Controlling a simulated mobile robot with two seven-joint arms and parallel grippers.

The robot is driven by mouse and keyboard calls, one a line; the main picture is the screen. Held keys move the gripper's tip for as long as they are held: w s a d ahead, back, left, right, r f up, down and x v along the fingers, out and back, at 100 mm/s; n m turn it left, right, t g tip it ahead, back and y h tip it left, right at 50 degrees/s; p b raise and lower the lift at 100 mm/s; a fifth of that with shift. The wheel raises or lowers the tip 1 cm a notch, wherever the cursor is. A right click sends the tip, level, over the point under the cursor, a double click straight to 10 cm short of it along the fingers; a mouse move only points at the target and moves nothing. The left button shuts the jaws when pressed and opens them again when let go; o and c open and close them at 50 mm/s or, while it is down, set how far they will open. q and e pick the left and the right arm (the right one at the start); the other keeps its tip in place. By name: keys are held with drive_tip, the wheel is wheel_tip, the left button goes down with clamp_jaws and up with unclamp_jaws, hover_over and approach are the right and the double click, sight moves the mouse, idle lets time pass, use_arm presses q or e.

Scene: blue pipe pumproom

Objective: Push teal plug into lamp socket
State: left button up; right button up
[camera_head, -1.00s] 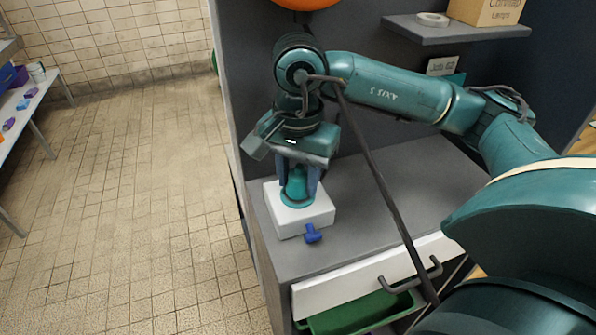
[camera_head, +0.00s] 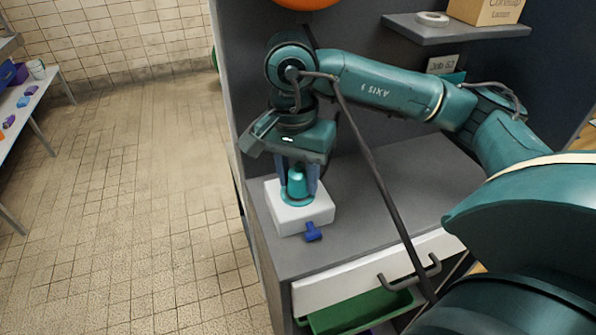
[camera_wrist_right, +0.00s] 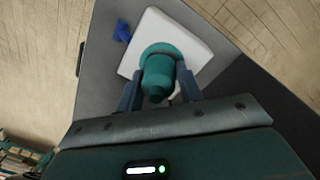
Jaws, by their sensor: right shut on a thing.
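The teal plug (camera_head: 297,184) stands upright at the white lamp socket block (camera_head: 312,216) on the grey bench top. My right gripper (camera_head: 299,182) points down over the block, with one finger on each side of the plug, and is shut on it. In the right wrist view the plug (camera_wrist_right: 159,75) sits between the two fingers (camera_wrist_right: 160,92), its round teal flange against the white block (camera_wrist_right: 196,46). The opening beneath the flange is hidden, so I cannot tell how deep the plug sits. My left gripper is not in view.
A blue T-shaped piece (camera_head: 313,232) is at the block's front; it also shows in the right wrist view (camera_wrist_right: 122,31). Below is a white drawer front with a dark handle (camera_head: 410,272) and a green bin (camera_head: 362,312). A shelf (camera_head: 455,33) hangs behind. Bench right of the block is clear.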

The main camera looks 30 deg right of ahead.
drive_tip(key=shift+w+b, duration=0.1)
drive_tip(key=shift+b, duration=0.55)
idle(1.1)
drive_tip(key=shift+f+b, duration=0.6)
idle(0.3)
drive_tip(key=o, duration=1.2)
drive_tip(key=shift+o, duration=0.2)
